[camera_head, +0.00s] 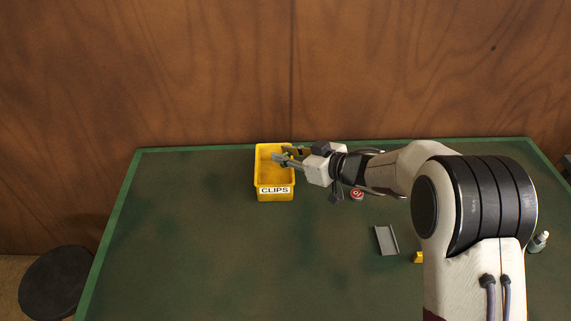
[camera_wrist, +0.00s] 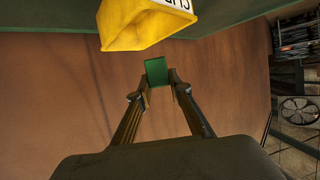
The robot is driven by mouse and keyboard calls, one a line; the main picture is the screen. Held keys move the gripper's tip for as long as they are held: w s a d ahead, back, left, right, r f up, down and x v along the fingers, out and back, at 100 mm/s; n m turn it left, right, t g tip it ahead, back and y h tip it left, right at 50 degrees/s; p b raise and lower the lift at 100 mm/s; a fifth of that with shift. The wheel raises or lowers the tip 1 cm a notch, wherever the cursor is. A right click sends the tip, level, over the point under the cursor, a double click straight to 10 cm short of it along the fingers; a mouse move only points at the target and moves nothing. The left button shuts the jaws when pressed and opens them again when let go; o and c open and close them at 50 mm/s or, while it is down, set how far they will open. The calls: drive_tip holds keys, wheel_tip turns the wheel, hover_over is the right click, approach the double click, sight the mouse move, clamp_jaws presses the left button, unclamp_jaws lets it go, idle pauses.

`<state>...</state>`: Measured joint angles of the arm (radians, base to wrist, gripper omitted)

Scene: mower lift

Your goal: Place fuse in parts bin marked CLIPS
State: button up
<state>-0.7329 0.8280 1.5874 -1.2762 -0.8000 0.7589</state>
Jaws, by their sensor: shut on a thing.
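The yellow parts bin (camera_head: 262,170) with a white CLIPS label stands near the back edge of the table. Its end also shows at the top of the wrist view (camera_wrist: 140,35). My gripper (camera_head: 285,156) points left, and its fingertips overlap the bin's right part in the head view. In the wrist view my gripper (camera_wrist: 160,80) is shut on a small flat green piece, likely the fuse (camera_wrist: 156,71), held between the fingertips. The piece is hard to make out in the head view. The height of the fingertips above the bin is unclear.
On the green table (camera_head: 190,230) are a red round item (camera_head: 357,194), a grey tray (camera_head: 386,240), a small yellow item (camera_head: 418,257) and a bottle (camera_head: 539,241). My arm covers the table's right part. The left side is clear. A dark stool (camera_head: 55,283) stands off the table.

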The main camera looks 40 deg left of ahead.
drive_tip(key=shift+f, duration=1.85)
drive_tip(key=shift+f, duration=0.6)
drive_tip(key=o, duration=0.7)
drive_tip(key=shift+r, duration=0.15)
drive_tip(key=shift+r, duration=0.45)
drive_tip(key=v, duration=1.2)
drive_tip(key=shift+d, duration=0.1)
